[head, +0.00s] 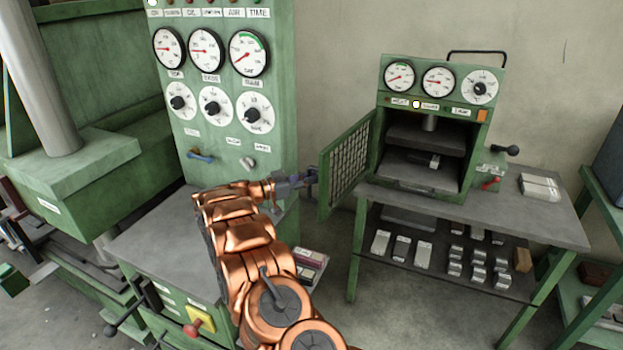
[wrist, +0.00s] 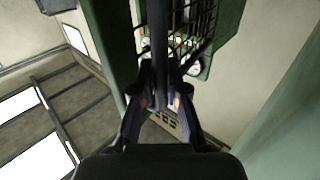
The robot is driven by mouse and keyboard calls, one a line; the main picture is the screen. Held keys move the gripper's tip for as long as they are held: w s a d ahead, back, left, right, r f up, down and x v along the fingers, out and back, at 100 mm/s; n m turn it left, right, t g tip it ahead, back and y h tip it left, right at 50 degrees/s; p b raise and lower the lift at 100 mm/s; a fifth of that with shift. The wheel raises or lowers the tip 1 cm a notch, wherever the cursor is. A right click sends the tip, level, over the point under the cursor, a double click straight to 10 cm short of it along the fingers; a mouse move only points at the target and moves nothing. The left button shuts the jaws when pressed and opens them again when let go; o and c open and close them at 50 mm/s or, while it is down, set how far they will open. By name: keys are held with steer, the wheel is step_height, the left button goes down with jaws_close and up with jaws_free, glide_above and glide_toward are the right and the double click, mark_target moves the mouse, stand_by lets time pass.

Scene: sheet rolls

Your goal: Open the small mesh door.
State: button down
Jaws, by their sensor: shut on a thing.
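The small mesh door (head: 348,165) stands swung out from the left side of the small green press cabinet (head: 384,150) in the head view, with the cabinet's front opening exposed. My gripper (head: 312,180) is at the door's outer edge. In the wrist view, my gripper (wrist: 160,98) is shut on a dark upright bar, which looks like the door's handle (wrist: 159,45). The door's mesh (wrist: 192,25) and green frame show behind it. The exact contact is hard to see in the head view.
A table (head: 500,210) carries the cabinet, with metal blocks on its lower shelf (head: 440,262). A tall green gauge panel (head: 225,120) stands left of my arm. A grey bench top (head: 165,250) lies left of my arm.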

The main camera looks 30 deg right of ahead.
steer(key=shift+d+r, duration=0.1)
steer(key=shift+r, duration=0.1)
steer(key=c, duration=1.4)
jaws_free()
steer(key=shift+d, duration=0.1)
steer(key=shift+c, duration=0.2)
steer(key=shift+o, duration=1.3)
steer(key=shift+a+f, duration=0.15)
steer(key=shift+a, duration=0.05)
steer(key=shift+a, duration=0.1)
steer(key=w+a, duration=0.1)
steer(key=a, duration=1)
steer(key=shift+w+a, duration=0.2)
steer(key=shift+a, duration=0.2)
